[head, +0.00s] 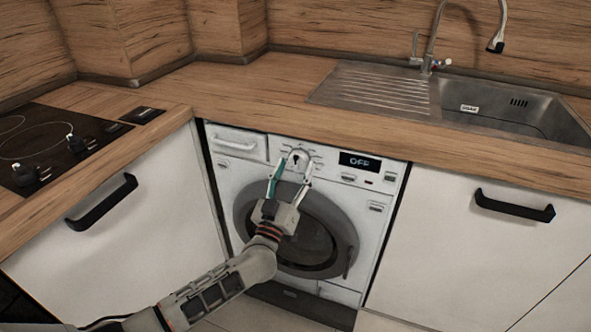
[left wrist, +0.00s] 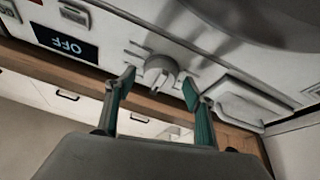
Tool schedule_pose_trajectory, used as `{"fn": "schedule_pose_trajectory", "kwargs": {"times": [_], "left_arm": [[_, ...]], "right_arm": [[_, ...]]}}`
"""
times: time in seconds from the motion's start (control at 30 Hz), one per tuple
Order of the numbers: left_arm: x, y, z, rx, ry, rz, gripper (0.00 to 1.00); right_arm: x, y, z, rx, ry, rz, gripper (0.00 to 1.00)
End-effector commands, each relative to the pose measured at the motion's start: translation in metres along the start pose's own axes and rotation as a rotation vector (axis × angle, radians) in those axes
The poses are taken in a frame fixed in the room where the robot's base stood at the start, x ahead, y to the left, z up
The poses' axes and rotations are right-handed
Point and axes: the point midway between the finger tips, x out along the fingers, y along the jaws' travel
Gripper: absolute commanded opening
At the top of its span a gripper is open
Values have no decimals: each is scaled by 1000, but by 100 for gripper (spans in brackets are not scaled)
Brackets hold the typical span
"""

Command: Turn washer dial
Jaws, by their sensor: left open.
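The washer (head: 228,180) is white with a dark round door, built in under the wooden counter. Its round dial (head: 299,158) sits on the top panel, left of a display (head: 360,162) that reads OFF. My left gripper (head: 293,168) is open in front of the panel, its fingertips close to the dial. In the left wrist view the dial (left wrist: 160,74) shows between and just beyond the two fingertips of the left gripper (left wrist: 158,85). I cannot tell whether either finger touches it. The display also shows in the left wrist view (left wrist: 66,42). My right gripper is not in view.
The counter (head: 235,92) overhangs just above the washer panel. White cabinets with black handles (head: 102,202) (head: 514,205) flank the washer. A hob (head: 50,145) is at the left and a steel sink (head: 500,110) at the right. A detergent drawer (head: 237,143) is left of the dial.

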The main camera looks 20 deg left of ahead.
Motion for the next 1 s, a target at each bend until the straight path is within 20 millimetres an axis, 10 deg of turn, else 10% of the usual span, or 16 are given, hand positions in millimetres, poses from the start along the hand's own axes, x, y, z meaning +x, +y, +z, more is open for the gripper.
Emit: {"fn": "schedule_pose_trajectory", "kwargs": {"times": [0.3, 0.47, 1.0], "left_arm": [[4, 0, 0, 0, 0, 1, 54], [4, 0, 0, 0, 0, 1, 15], [4, 3, -2, -112, 9, -45, 15]], "right_arm": [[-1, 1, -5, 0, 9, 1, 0], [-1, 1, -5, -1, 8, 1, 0], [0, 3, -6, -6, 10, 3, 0]]}}
